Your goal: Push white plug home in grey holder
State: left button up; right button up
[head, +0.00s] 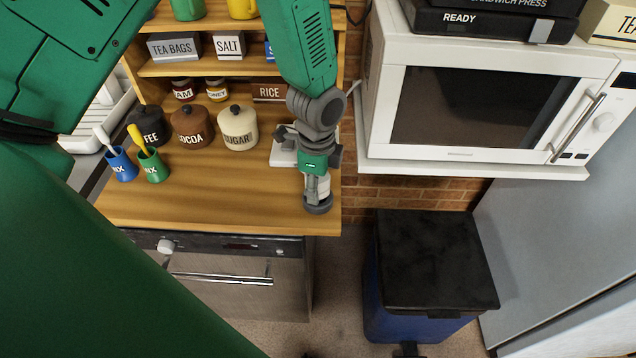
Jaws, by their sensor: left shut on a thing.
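My left gripper (316,182) points down over the front right corner of the wooden worktop. It is shut on the white plug (323,186), of which only a pale part shows between the fingers. The grey holder (318,206), a dark round piece, is directly below the plug near the worktop's front edge. The plug looks upright and lined up with the holder. The fingers hide how deep it sits. My right gripper is not in view.
A blue cup (122,165) and a green cup (152,166) stand further left. A white flat object (283,156) lies just behind the gripper. A microwave (480,95) is at right, above a black-lidded bin (435,258).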

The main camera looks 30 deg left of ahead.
pick_arm(q)
jog(key=shift+f, duration=0.15)
jog(key=o, duration=1.3)
jog(key=shift+o, duration=0.2)
jog(key=shift+r, duration=0.2)
notch_tip(320, 180, up, 12)
jog(key=shift+f, duration=0.25)
